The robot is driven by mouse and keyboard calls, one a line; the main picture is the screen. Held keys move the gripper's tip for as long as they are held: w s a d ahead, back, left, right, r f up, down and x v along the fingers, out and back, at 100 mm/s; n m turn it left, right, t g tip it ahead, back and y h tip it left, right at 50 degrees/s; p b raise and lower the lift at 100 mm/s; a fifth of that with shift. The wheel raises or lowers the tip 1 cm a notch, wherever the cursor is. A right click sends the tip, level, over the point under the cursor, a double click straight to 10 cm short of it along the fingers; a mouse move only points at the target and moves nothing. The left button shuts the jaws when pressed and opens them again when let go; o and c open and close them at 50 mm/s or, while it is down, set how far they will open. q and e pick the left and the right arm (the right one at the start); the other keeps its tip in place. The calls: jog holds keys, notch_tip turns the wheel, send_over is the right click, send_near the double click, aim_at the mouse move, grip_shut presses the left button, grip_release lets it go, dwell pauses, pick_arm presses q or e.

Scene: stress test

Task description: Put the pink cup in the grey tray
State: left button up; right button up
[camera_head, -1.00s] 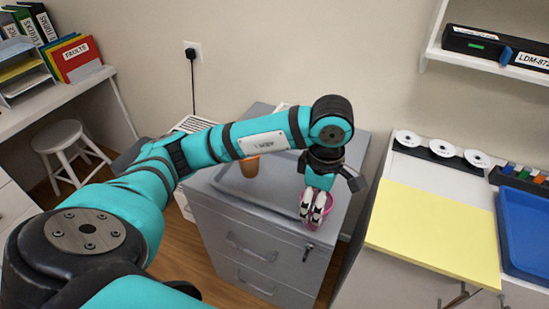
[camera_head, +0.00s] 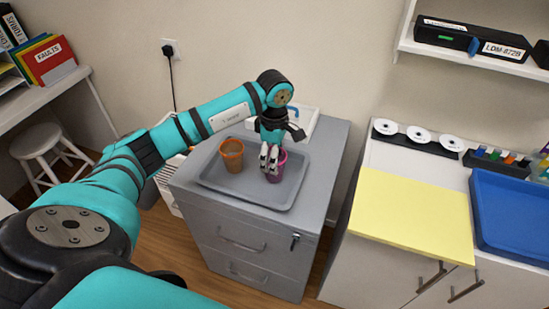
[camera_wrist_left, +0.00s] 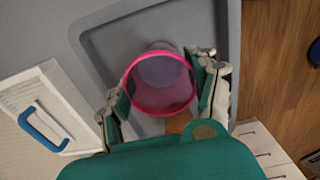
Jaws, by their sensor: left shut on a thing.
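The pink cup (camera_head: 281,168) is upright between the fingers of my left gripper (camera_head: 270,160), which is shut on it. In the left wrist view the cup (camera_wrist_left: 160,84) shows its round pink rim from above, with my left gripper's fingers (camera_wrist_left: 163,95) on both sides. The cup is over the right part of the grey tray (camera_head: 247,199), inside its rim in the picture. I cannot tell whether its base touches the tray. The tray lies on a grey drawer cabinet. My right gripper is not in view.
An orange cup (camera_head: 232,155) stands in the left part of the tray. A white object with a blue handle (camera_head: 301,118) is behind the tray. A yellow sheet (camera_head: 412,215) and a blue tray (camera_head: 515,215) lie on the right counter. Drawer handles face front.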

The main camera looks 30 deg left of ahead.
pick_arm(q)
jog(key=shift+f, duration=0.85)
jog(key=o, duration=1.3)
jog(key=shift+o, duration=0.2)
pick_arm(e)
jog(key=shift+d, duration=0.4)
pick_arm(q)
jog(key=shift+r, duration=0.1)
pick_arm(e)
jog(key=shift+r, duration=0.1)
pick_arm(q)
jog(key=shift+r, duration=0.2)
notch_tip(320, 180, up, 12)
jog(key=b, duration=0.1)
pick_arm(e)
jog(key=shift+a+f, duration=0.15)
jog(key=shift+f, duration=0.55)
pick_arm(q)
jog(key=shift+f, duration=0.15)
